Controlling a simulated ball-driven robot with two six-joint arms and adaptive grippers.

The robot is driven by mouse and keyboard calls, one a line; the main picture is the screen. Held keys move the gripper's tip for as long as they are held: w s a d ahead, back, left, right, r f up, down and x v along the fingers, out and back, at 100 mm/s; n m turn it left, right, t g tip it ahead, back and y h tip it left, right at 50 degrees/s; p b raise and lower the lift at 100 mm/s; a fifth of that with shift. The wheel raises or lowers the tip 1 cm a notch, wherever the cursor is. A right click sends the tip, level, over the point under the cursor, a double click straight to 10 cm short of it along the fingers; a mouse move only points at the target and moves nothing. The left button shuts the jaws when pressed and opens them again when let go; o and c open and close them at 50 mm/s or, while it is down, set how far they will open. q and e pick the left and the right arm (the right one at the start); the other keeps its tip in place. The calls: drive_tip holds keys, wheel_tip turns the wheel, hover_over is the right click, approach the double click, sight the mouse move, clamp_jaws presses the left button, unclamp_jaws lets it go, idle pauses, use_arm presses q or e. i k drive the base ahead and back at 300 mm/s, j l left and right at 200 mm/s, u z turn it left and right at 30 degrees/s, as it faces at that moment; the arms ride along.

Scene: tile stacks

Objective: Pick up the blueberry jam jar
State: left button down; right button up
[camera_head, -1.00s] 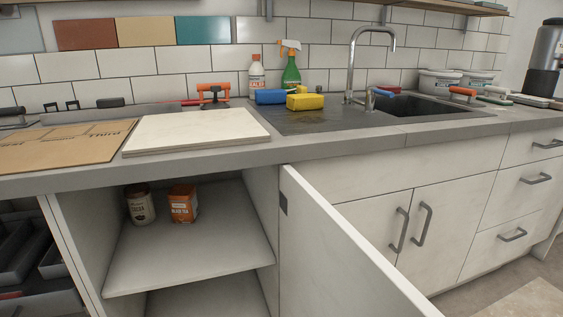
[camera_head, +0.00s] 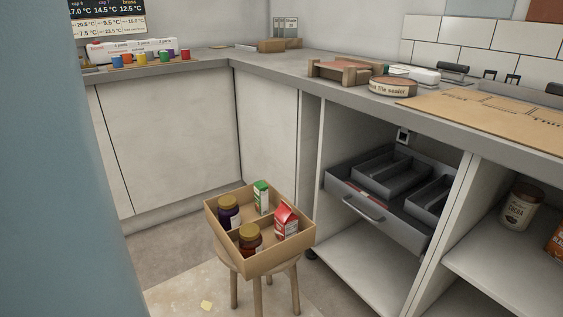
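A wooden box (camera_head: 288,262) sits on a round stool left of the middle of the head view. In it stand two jars with golden lids. The back-left jar (camera_head: 229,215) has dark purple-blue contents and looks like the blueberry jam jar, though its label is too small to read. The front jar (camera_head: 250,241) looks dark red. The box walls hide the lower parts of both jars. A red-and-white carton (camera_head: 286,222) and a green-and-white carton (camera_head: 261,197) share the box. Neither of my grippers is in view.
The stool (camera_head: 234,292) stands on the floor before closed cabinets. To the right are an open drawer (camera_head: 375,212) and a shelf with a cocoa jar (camera_head: 519,207). A blue-grey surface (camera_head: 45,180) blocks the left side. The counter (camera_head: 290,65) runs behind.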

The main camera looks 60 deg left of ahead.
sight(228, 210)
drive_tip(key=u, duration=2.3)
drive_tip(key=i+j+u, duration=0.1)
drive_tip(key=i+j, duration=0.95)
drive_tip(key=j, duration=0.15)
